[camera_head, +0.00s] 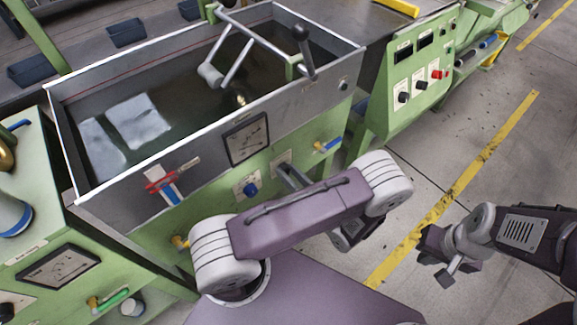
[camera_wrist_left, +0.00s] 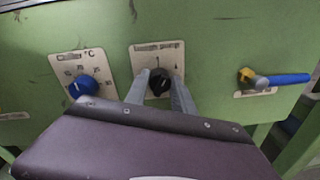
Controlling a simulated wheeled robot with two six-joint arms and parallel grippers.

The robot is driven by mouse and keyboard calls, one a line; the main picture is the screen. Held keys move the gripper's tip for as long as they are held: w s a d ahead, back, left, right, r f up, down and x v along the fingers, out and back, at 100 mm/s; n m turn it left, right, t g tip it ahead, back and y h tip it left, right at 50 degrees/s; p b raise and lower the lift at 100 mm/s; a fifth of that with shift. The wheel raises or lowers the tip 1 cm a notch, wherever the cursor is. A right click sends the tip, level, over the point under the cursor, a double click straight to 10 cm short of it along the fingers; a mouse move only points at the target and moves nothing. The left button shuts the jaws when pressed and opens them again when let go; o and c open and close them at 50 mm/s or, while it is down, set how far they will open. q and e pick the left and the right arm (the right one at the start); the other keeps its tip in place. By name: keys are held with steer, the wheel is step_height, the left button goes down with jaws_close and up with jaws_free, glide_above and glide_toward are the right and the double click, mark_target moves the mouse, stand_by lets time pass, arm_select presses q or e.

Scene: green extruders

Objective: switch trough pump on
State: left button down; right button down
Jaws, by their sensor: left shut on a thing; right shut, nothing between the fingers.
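The trough pump switch is a black rotary knob (camera_wrist_left: 159,82) on a cream plate (camera_wrist_left: 143,57) on the green front of the trough, seen in the left wrist view. My left gripper (camera_wrist_left: 159,92) has a finger on each side of the knob and is shut on it. In the head view the left gripper (camera_head: 286,173) reaches the plate below the trough, and the knob itself is hidden. The knob's exact setting is too small to tell. My right gripper (camera_head: 446,272) is shut and empty over the floor at the right.
A blue temperature knob (camera_wrist_left: 83,88) sits left of the switch, and a blue-handled yellow valve (camera_wrist_left: 272,78) sits right. The water trough (camera_head: 205,148) stands above, with a dial gauge (camera_head: 247,138) on its front. A green control cabinet (camera_head: 405,95) stands beyond. Floor at the right is clear.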

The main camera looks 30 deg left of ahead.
arm_select(q)
steer(key=m+p, duration=0.2)
steer(key=m, duration=0.1)
steer(key=shift+r, duration=0.1)
steer(key=shift+m+p, duration=0.65)
steer(key=shift+m, duration=0.95)
steer(key=c, duration=1.1)
jaws_free()
steer(key=shift+o, duration=0.2)
steer(key=shift+d, duration=0.1)
steer(key=v, duration=0.9)
steer(key=shift+p, duration=0.4)
